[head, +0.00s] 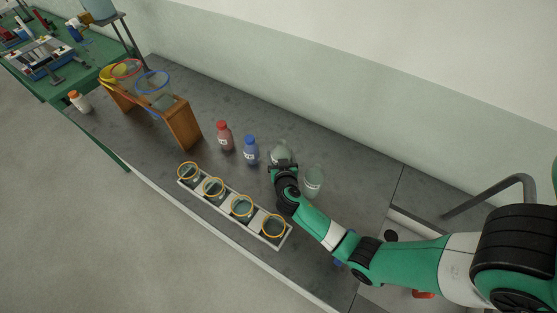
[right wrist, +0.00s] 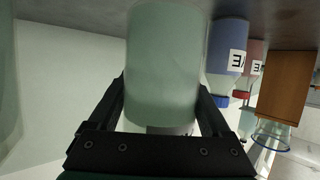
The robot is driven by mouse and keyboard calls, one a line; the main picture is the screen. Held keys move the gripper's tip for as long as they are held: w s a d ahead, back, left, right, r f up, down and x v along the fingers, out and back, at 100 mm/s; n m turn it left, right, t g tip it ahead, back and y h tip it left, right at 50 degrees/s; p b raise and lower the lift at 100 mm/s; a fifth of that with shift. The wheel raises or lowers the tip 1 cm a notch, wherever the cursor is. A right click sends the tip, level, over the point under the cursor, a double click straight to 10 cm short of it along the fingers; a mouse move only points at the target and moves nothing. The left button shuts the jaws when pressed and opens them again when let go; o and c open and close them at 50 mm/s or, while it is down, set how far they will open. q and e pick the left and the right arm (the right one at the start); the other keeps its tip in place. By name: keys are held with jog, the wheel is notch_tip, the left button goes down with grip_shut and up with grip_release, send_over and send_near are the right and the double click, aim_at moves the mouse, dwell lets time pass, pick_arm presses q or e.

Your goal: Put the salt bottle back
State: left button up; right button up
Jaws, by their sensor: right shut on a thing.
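My right gripper (head: 282,165) is shut on a pale grey-green bottle (head: 282,150) standing on or just above the grey bench; I cannot tell which. A white bottle with an orange cap (head: 81,103) stands at the bench's far left end. My left gripper is not in view.
A blue bottle (head: 250,152) and a red bottle (head: 224,137) stand left of the held bottle. A clear glass (head: 314,182) is close on its right. A white rack (head: 276,244) holds several yellow-rimmed jars in front. A wooden stand (head: 184,125) carries rimmed glass vessels.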

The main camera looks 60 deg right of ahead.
jog(key=f+b, duration=0.1)
jog(key=f, duration=0.2)
jog(key=shift+w+d+f+b, duration=0.15)
jog(key=shift+w+d+b, duration=0.05)
jog(key=shift+d+b, duration=0.15)
jog(key=shift+s+a, duration=0.1)
jog(key=shift+a, duration=0.1)
jog(key=shift+d+f, duration=0.1)
jog(key=shift+f, duration=0.05)
jog(key=o, duration=1.2)
